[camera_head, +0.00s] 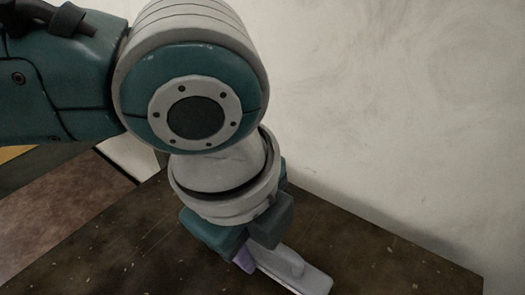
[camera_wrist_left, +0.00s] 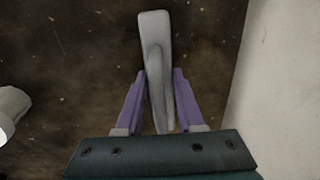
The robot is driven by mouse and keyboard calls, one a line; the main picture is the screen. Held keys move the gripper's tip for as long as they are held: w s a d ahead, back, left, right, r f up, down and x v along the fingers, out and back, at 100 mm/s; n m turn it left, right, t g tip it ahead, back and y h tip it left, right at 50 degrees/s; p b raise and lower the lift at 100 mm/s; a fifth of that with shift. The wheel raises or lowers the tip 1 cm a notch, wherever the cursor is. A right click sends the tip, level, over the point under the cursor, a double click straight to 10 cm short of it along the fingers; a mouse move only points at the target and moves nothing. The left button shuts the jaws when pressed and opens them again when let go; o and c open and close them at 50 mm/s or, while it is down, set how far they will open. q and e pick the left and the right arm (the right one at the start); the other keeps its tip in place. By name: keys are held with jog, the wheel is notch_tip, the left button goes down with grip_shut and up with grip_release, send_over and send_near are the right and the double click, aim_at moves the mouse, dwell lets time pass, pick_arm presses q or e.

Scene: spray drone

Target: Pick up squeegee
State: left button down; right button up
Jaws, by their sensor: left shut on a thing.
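The squeegee (camera_head: 292,268) is a light grey tool at the bottom of the head view, over the dark table top. In the left wrist view the squeegee (camera_wrist_left: 155,60) points up the picture, its flat end farthest away. My left gripper (camera_head: 246,262) reaches down to it, with one purple finger showing in the head view. In the left wrist view both purple fingers of the left gripper (camera_wrist_left: 159,84) lie on either side of the squeegee's narrow part and are shut on it. I cannot tell whether the squeegee still touches the table. My right gripper is not in view.
The dark, speckled table (camera_head: 395,262) has free room to the right of the squeegee. A pale wall (camera_head: 400,110) rises close behind the table and along the right in the wrist view. A white rounded thing (camera_wrist_left: 12,108) shows at the wrist view's left edge.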

aim_at(256, 246)
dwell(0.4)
pick_arm(q)
notch_tip(256, 246, up, 20)
jog(key=p, duration=0.5)
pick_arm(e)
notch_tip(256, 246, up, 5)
